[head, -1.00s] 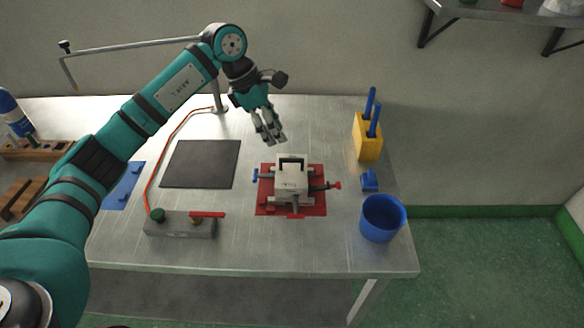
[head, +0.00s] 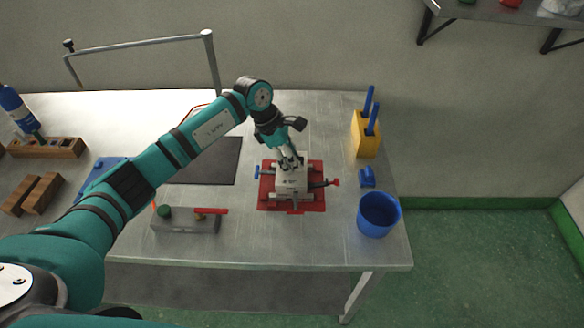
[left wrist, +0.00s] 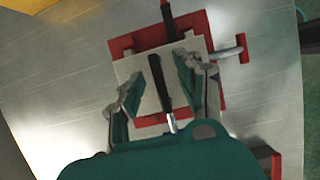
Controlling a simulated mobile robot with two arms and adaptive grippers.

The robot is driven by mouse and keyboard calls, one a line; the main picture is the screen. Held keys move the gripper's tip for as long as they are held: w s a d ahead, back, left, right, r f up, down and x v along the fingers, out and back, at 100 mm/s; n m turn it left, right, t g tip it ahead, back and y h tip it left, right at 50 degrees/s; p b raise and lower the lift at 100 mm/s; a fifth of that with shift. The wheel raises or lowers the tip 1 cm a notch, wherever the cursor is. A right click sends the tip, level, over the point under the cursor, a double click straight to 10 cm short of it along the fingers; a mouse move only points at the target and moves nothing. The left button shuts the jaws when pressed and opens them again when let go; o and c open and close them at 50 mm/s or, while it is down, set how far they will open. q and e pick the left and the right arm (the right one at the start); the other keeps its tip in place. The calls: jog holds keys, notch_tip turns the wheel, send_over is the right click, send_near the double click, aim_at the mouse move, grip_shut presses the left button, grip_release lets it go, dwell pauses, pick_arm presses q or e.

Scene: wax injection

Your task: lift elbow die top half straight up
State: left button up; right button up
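The elbow die (head: 291,184), a light grey block, sits on a red base plate (head: 314,203) in the middle of the table. Its top half shows pale with a dark handle bar (left wrist: 159,84) across it in the left wrist view. My left gripper (head: 290,163) is right above the die, pointing down. In the left wrist view its two fingers (left wrist: 152,84) are apart, one on each side of the handle bar; I cannot tell if they touch it. In the head view the gripper hides the handle. My right gripper is not in view.
A blue cup (head: 377,215), a small blue part (head: 367,178) and a yellow holder (head: 366,136) stand right of the die. A grey block with a red lever (head: 186,222) is front left. A dark mat (head: 212,162) lies left. A metal post (head: 211,62) stands behind.

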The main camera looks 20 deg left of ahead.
pick_arm(q)
grip_shut()
jog(key=shift+w+r, duration=0.1)
jog(key=shift+r, duration=0.05)
dwell(0.4)
jog(key=shift+r, duration=0.15)
